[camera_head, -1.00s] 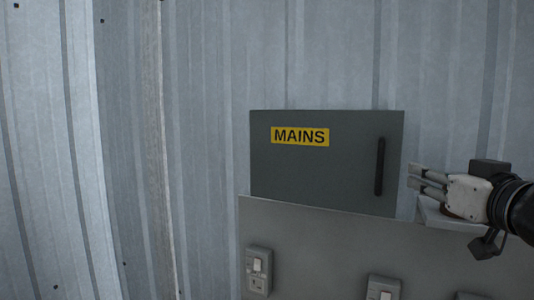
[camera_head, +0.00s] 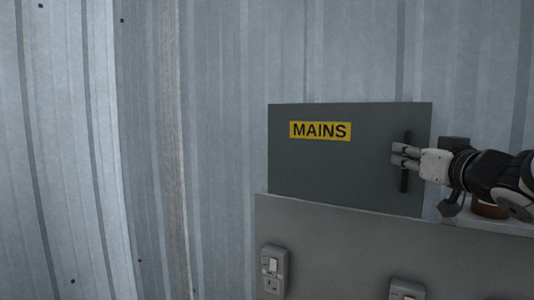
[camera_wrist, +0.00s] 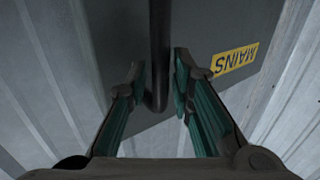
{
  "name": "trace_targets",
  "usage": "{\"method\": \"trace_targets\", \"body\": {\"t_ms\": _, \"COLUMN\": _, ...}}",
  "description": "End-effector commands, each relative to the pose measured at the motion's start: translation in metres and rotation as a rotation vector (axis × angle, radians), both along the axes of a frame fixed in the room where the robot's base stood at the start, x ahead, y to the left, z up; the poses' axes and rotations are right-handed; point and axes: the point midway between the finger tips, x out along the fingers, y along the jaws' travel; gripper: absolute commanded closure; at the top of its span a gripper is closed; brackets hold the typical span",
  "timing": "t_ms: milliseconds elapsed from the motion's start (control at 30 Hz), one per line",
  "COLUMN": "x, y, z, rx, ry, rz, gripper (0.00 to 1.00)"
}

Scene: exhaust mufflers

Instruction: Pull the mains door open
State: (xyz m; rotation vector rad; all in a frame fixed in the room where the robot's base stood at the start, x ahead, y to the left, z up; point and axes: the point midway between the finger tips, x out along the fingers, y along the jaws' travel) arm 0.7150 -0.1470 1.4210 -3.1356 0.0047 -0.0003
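The grey mains door (camera_head: 330,165) is shut flat on its box, with a yellow MAINS label (camera_head: 320,131) at its upper left. Its black vertical handle (camera_head: 405,182) is near the right edge. My gripper (camera_head: 400,155) is at the handle, coming from the right, and covers the handle's middle. In the wrist view, the two fingers of my gripper (camera_wrist: 157,75) are open, with the black handle (camera_wrist: 159,50) between their tips, nearer the left one. The door (camera_wrist: 200,35) and the label (camera_wrist: 235,60) also show there. Contact with the handle cannot be told.
A grey panel (camera_head: 340,235) stands below the door and carries sockets with switches (camera_head: 273,270). A corrugated metal wall (camera_head: 220,120) is behind. A shelf-like ledge with a brown round thing (camera_head: 489,208) lies under my arm. The space left of the door is clear.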

Motion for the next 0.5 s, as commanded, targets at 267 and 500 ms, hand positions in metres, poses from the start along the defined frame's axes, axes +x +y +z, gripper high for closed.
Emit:
{"method": "trace_targets", "body": {"t_ms": 267, "x": 0.0097, "y": -0.0003, "z": 0.0002, "rx": 0.000, "ry": 0.000, "rz": -0.001, "gripper": 0.79}}
{"method": "trace_targets", "body": {"t_ms": 500, "x": 0.0094, "y": -0.0002, "z": 0.0000, "rx": 0.000, "ry": 0.000, "rz": -0.001, "gripper": 0.97}}
